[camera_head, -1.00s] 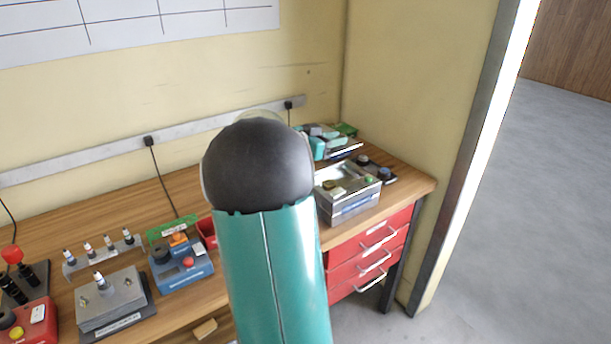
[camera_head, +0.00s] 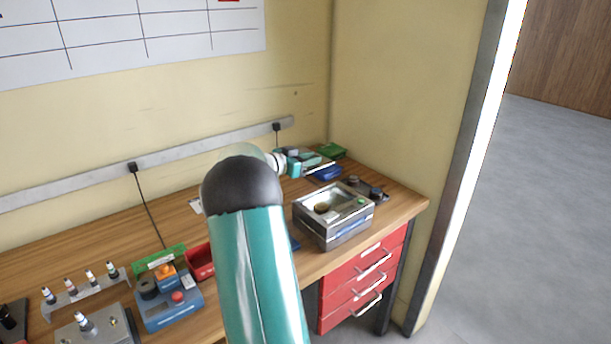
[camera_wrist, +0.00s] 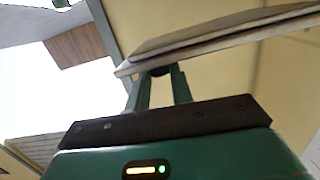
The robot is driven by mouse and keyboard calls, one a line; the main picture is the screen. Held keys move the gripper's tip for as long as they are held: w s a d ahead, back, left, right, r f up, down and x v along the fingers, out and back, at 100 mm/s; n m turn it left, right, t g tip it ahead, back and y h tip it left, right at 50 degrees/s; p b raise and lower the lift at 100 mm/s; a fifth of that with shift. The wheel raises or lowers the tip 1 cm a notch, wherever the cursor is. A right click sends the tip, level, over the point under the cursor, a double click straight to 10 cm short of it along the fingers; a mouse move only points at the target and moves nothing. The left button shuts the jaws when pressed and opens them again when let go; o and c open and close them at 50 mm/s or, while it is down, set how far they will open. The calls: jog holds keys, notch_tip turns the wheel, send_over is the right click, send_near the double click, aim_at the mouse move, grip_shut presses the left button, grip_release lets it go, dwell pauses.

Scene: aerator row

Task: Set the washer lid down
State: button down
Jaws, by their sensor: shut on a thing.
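My gripper (camera_wrist: 160,74) is shut on the edge of a thin flat panel, the washer lid (camera_wrist: 215,38), in the wrist view. The lid is pale on one side with a darker edge and spreads beyond the fingertips. In the head view my gripper (camera_head: 308,159) is small, at the back right of the bench, above and behind the washer. The lid there is mostly lost against the arm and the things behind it. The washer (camera_head: 331,228) is a metal box with an open top and a gold-coloured round thing inside.
A blue tray (camera_head: 328,174) and a green tray (camera_head: 333,151) lie at the back of the wooden bench (camera_head: 400,203). Dark knobbed pieces (camera_head: 372,189) stand right of the washer. A red bin (camera_head: 200,262) and a blue box (camera_head: 172,311) stand left of my arm.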

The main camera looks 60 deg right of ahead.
jog(key=d+f, duration=0.1)
jog(key=w+d+f, duration=0.1)
jog(key=f, duration=0.1)
jog(key=w+d+f, duration=0.1)
jog(key=shift+w+f, duration=0.2)
jog(key=shift+f, duration=1.6)
jog(key=shift+f, duration=0.4)
jog(key=shift+f, duration=0.2)
jog(key=c, duration=1.2)
grip_release()
jog(key=shift+c, duration=0.2)
